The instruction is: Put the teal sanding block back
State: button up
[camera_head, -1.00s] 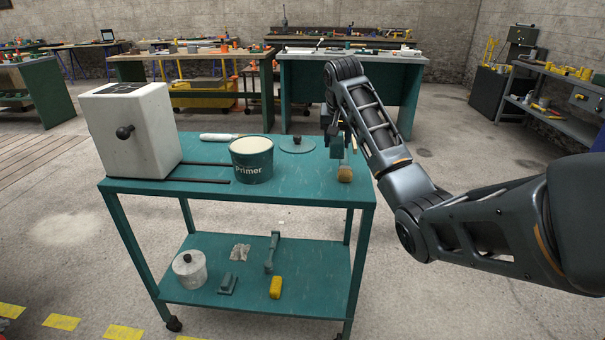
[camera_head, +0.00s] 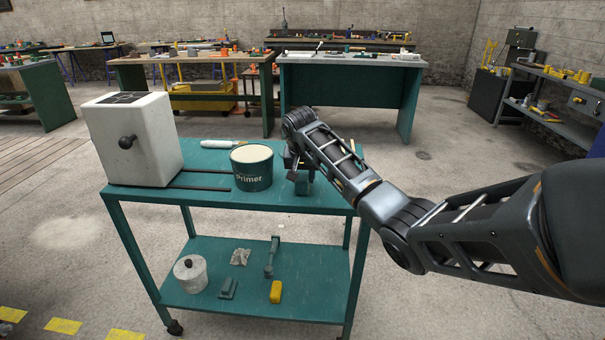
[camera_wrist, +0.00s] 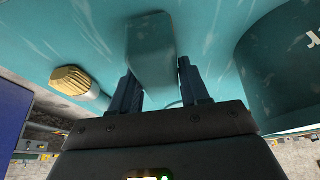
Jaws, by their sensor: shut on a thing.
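The teal sanding block (camera_wrist: 152,48) is between the two fingers of my gripper (camera_wrist: 160,85) in the wrist view, and the gripper is shut on it. In the head view my gripper (camera_head: 301,176) is low over the right part of the teal cart's top shelf (camera_head: 226,200), just right of the primer bucket (camera_head: 251,170). The block (camera_head: 302,187) shows small below the fingers there. I cannot tell whether it touches the shelf.
The bucket's side (camera_wrist: 290,75) is close to my gripper in the wrist view. A brush-like thing with a ribbed tan end (camera_wrist: 80,88) lies on the other side. A white box (camera_head: 133,138) stands at the cart's left. The lower shelf (camera_head: 322,270) holds several small items.

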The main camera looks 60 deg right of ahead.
jog(key=o, duration=1.1)
jog(key=shift+f, duration=0.15)
jog(key=shift+f+b, duration=0.35)
jog(key=shift+b, duration=0.4)
jog(key=v, duration=0.8)
jog(key=shift+w+a, duration=0.3)
jog(key=shift+a, duration=0.05)
